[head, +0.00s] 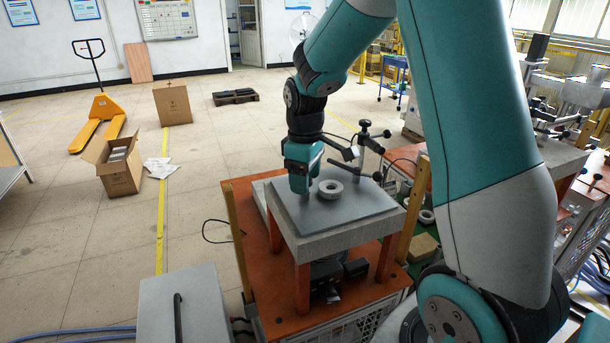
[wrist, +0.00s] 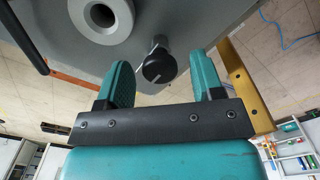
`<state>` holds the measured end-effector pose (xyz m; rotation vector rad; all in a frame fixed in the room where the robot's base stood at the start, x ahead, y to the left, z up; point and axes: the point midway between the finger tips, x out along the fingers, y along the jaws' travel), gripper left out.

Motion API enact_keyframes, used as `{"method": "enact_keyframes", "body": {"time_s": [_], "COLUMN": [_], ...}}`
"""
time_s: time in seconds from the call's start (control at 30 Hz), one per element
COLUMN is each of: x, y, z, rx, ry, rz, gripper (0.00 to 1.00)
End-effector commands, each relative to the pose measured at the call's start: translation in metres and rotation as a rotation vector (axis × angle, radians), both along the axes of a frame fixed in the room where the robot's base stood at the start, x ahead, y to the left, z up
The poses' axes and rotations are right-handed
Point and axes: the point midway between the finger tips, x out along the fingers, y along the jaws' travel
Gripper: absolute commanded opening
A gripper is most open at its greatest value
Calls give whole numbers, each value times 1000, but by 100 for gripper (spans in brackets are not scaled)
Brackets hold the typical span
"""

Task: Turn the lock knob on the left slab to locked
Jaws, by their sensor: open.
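The slab (head: 365,210) is a thick grey plate on orange legs; its grey top also fills the upper part of the wrist view (wrist: 190,22). A dark round knob (wrist: 158,67) with a thin pale line stands near the slab's edge. My gripper (wrist: 165,78) is open, with one teal finger to each side of the knob and visible gaps between. I cannot tell how far above it the fingertips are. In the head view my gripper (head: 300,185) points down over the slab's left part, and I cannot make out the knob there.
A pale ring (head: 330,188) lies on the slab close to the right of my gripper; it also shows in the wrist view (wrist: 103,18). A black jointed stand (head: 366,150) rises behind the slab. An orange table (head: 245,215) bears the slab. Open floor lies left.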

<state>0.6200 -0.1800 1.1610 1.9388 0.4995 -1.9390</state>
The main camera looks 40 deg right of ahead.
Motion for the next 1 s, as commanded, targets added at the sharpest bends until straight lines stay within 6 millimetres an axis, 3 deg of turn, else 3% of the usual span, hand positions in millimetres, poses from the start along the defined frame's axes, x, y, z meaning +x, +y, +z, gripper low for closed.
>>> {"method": "enact_keyframes", "body": {"time_s": [0.07,0.27,0.63,1.0], "x": [0,0,0,1], "y": [0,0,0,0], "z": [0,0,1,2], "rx": [0,0,0,0], "ry": [0,0,0,-1], "rz": [0,0,-45,-306], "gripper": [59,13,12,12]}}
